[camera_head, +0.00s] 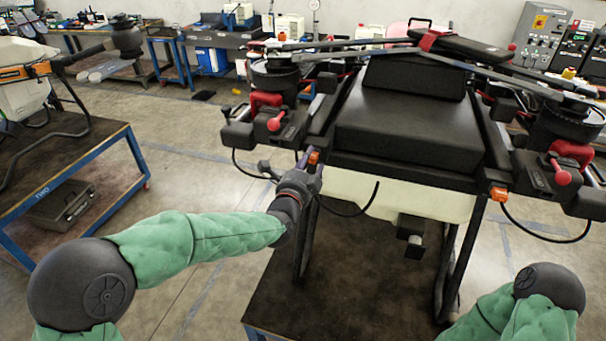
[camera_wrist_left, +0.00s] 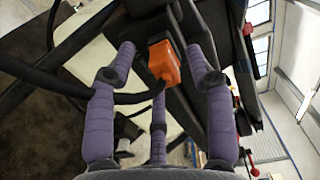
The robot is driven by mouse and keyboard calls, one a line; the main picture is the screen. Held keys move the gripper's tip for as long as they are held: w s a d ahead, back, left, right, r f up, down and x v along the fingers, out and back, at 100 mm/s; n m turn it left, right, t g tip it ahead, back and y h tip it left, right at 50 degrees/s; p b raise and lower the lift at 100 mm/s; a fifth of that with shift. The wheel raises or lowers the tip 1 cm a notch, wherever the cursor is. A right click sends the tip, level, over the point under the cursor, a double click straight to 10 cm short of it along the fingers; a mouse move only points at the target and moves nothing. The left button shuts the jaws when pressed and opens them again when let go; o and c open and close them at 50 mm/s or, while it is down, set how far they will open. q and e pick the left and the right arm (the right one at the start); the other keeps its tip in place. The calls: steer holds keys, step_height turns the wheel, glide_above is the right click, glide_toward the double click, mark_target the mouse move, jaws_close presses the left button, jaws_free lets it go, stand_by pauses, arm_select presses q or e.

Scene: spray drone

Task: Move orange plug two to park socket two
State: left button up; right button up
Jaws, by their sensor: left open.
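One orange plug (camera_head: 313,157) is at the left underside of the black drone (camera_head: 408,132), right at the fingertips of my left gripper (camera_head: 306,172). In the left wrist view this orange plug (camera_wrist_left: 164,62) lies between the spread purple fingers of my left gripper (camera_wrist_left: 162,80), near their tips; they look apart from it. A second orange plug (camera_head: 499,194) is at the right underside of the drone, with a black cable hanging below. I cannot tell which plug is number two. I cannot make out a marked park socket. My right gripper is out of view.
The drone stands on a dark table (camera_head: 350,285) with a blue edge. Black cables loop under the drone; one crosses between my left fingers. Red-handled parts (camera_head: 276,122) sit above my left gripper. A blue cart (camera_head: 130,160) stands left, with clear floor between.

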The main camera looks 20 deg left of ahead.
arm_select(q)
steer(key=s, duration=1.1)
steer(key=shift+s+a, duration=0.2)
steer(key=shift+s, duration=0.15)
steer(key=shift+r, duration=0.1)
steer(key=s+d+f+n+g+h+b, duration=0.2)
steer(key=f+n+g, duration=0.75)
steer(key=f, duration=2.05)
steer(key=s+d+f+n+g, duration=0.2)
steer(key=s+f+n, duration=0.1)
steer(key=s+f, duration=0.3)
steer(key=s+d+f+n+g+h, duration=0.1)
steer(key=s+f+n+g, duration=0.2)
steer(key=s+f, duration=0.4)
steer(key=s+d+f+n+g, duration=0.2)
steer(key=s+f+n, duration=0.3)
steer(key=f, duration=0.3)
steer(key=shift+s+d+f+g, duration=0.15)
steer(key=shift+s+d+g, duration=0.25)
steer(key=shift+s, duration=0.5)
